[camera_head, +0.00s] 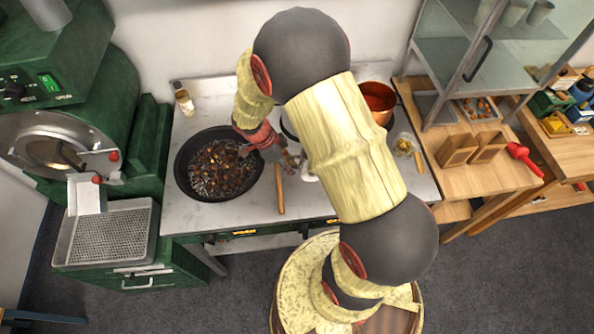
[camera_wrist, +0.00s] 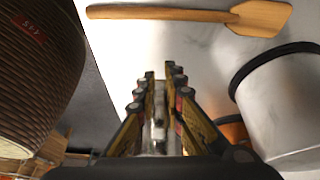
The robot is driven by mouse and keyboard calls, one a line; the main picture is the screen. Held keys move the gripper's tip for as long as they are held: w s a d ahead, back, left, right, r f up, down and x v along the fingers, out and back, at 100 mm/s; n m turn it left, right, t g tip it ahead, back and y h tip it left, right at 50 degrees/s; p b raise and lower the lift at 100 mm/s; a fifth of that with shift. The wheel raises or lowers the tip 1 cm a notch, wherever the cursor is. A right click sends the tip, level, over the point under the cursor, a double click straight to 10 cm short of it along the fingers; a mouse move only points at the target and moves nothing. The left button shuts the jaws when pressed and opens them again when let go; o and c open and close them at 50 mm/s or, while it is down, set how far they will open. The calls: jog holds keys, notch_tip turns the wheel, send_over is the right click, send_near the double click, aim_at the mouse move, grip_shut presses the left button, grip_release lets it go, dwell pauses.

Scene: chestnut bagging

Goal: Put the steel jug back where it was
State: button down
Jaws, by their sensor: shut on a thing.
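My gripper (camera_wrist: 160,85) is shut on a narrow grey metallic piece (camera_wrist: 159,118) between its fingers, which looks like part of the steel jug. Most of that jug is hidden by the fingers and wrist in the wrist view. In the head view my gripper (camera_head: 288,160) is over the steel worktop, right of the pan. A small pale patch (camera_head: 309,172) beside the fingers there may be the jug; my arm covers the area around it.
A black pan of chestnuts (camera_head: 181,180) sits left of my gripper. A wooden spatula (camera_head: 280,190) lies on the worktop (camera_head: 232,217). A pale pot with a black rim (camera_wrist: 285,110) stands close to my fingers' right. A copper pot (camera_head: 380,97) stands behind my arm.

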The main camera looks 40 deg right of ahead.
jog(key=d+f, duration=0.3)
jog(key=shift+w+f, duration=0.3)
jog(key=shift+f, duration=0.1)
jog(key=x, duration=0.3)
jog(key=shift+w+f, duration=0.1)
jog(key=shift+w, duration=0.25)
jog(key=shift+a+f, duration=0.1)
jog(key=shift+f, duration=0.35)
jog(key=c, duration=2.3)
grip_release()
jog(key=shift+f+b, duration=0.1)
jog(key=shift+b, duration=0.25)
jog(key=shift+c, duration=0.2)
jog(key=o, duration=0.4)
jog(key=shift+c, duration=0.2)
jog(key=shift+o, duration=0.4)
